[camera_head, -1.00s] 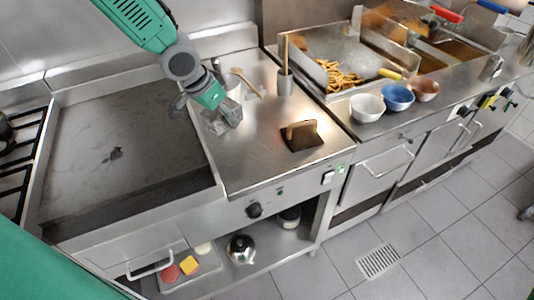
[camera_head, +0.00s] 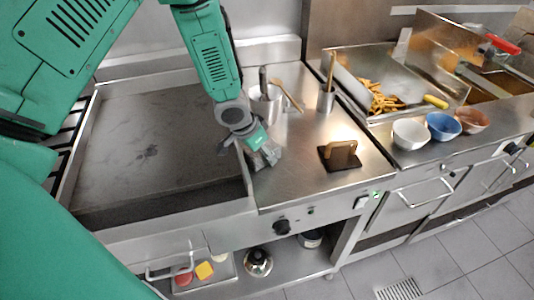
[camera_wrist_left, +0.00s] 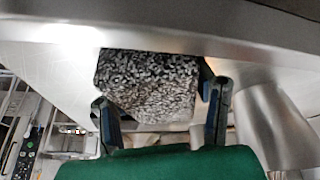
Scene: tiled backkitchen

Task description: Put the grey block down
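The grey block (camera_head: 265,156), speckled black and white, is at the left part of the steel counter (camera_head: 305,180), by the griddle's right edge. My left gripper (camera_head: 262,150) reaches down to it from above. In the left wrist view, the block (camera_wrist_left: 150,85) sits between the two fingers of the left gripper (camera_wrist_left: 163,112), which appear closed on its sides. I cannot tell whether the block touches the counter. My right gripper is not in view.
A griddle (camera_head: 150,150) lies to the left. A metal pot (camera_head: 264,104) with utensils and a holder (camera_head: 326,99) stand behind the block. A dark plate with a handle (camera_head: 340,155) is to the right. Bowls (camera_head: 409,134) stand further right. Counter between block and plate is clear.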

